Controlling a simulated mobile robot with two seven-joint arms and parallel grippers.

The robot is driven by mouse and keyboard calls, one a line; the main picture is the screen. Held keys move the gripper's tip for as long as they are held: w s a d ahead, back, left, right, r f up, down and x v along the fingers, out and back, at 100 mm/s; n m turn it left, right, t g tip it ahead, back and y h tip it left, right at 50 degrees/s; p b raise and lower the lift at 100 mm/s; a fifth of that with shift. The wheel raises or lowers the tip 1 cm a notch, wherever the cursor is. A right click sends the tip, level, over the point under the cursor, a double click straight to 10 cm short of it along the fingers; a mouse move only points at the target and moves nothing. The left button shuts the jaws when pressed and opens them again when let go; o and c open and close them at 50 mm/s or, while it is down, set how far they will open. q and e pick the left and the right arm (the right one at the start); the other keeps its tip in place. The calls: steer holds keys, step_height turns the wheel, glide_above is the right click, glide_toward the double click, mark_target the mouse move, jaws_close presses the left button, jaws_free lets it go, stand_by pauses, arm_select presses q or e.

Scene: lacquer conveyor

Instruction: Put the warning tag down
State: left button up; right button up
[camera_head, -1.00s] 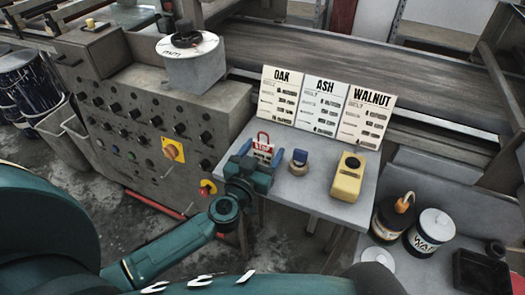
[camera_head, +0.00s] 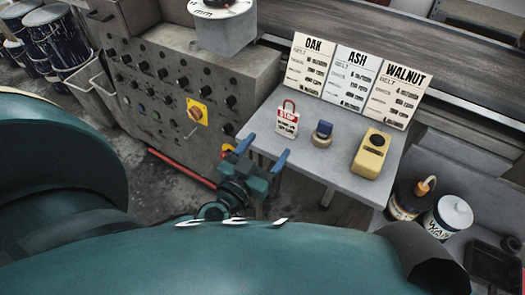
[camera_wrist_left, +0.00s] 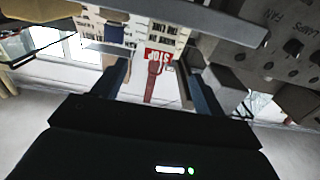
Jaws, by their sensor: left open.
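The warning tag (camera_head: 287,122), white with a red STOP band and a red loop on top, stands on the grey side table (camera_head: 330,170) near its left end. My left gripper (camera_head: 264,151) is open and empty in front of the tag, by the table's near left edge, with a gap between them. In the left wrist view the picture is upside down; the tag (camera_wrist_left: 160,57) shows beyond and between the open fingers of my left gripper (camera_wrist_left: 157,68). My right gripper is not in view.
A blue-topped round item (camera_head: 322,131) and a yellow box (camera_head: 371,153) stand right of the tag. Cards for oak (camera_head: 311,64), ash (camera_head: 350,77) and walnut (camera_head: 394,95) stand behind. A control cabinet (camera_head: 165,110) is at left. Cans (camera_head: 449,218) stand lower right.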

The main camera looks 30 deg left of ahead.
arm_select(q)
steer(key=s+d+m+g+h, duration=0.2)
steer(key=s+d+m+h, duration=0.3)
steer(key=d, duration=0.3)
steer(key=s+a+f+n+g+y, duration=0.1)
steer(key=s+f+g, duration=0.3)
steer(key=f, duration=0.4)
steer(key=shift+a+n+g, duration=0.15)
steer(key=shift+n+g, duration=0.25)
steer(key=shift+n, duration=0.3)
